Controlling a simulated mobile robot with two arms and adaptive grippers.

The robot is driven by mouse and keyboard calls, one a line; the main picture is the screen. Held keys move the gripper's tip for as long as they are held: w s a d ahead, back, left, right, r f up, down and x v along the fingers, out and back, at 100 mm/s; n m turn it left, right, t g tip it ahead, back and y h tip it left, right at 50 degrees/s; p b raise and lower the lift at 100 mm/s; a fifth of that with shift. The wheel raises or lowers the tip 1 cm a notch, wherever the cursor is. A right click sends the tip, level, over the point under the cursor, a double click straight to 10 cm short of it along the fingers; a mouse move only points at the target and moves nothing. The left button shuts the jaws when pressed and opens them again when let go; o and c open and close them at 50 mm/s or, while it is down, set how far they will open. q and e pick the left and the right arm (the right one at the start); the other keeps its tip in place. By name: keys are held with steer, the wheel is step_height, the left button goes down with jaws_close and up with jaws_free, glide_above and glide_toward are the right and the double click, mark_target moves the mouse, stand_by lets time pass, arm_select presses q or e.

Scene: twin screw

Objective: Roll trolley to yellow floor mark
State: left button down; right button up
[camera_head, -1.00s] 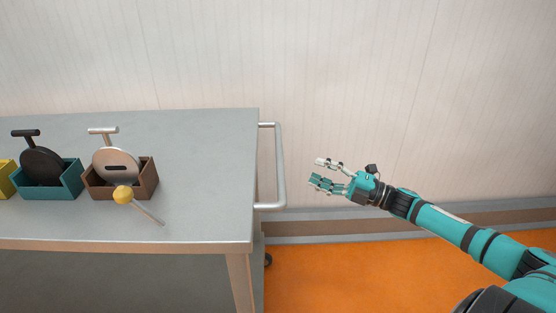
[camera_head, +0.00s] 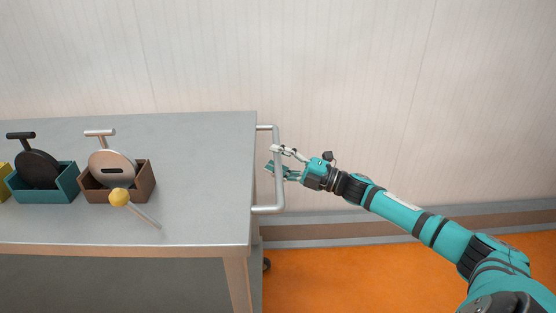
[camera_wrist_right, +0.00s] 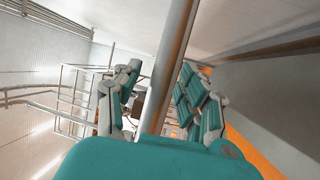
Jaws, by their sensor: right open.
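The trolley (camera_head: 205,180) is a grey-topped table on legs at the left of the head view, with a caster low at its right side. Its silver bar handle (camera_head: 279,190) stands out from the right end. My right gripper (camera_head: 272,160) is at the handle, its open fingers on either side of the bar. In the right wrist view the handle bar (camera_wrist_right: 172,65) runs between the two teal fingers, which are not closed on it. The yellow floor mark is not in view. My left gripper is not in view.
On the trolley top stand a brown box (camera_head: 118,190) with a pale disc, a teal box (camera_head: 45,187) with a black disc, and part of a yellow box. A wall (camera_head: 400,80) rises behind; orange floor (camera_head: 340,280) is clear at right.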

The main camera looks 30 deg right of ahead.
jaws_close()
stand_by(0.4)
steer(key=shift+a, duration=0.15)
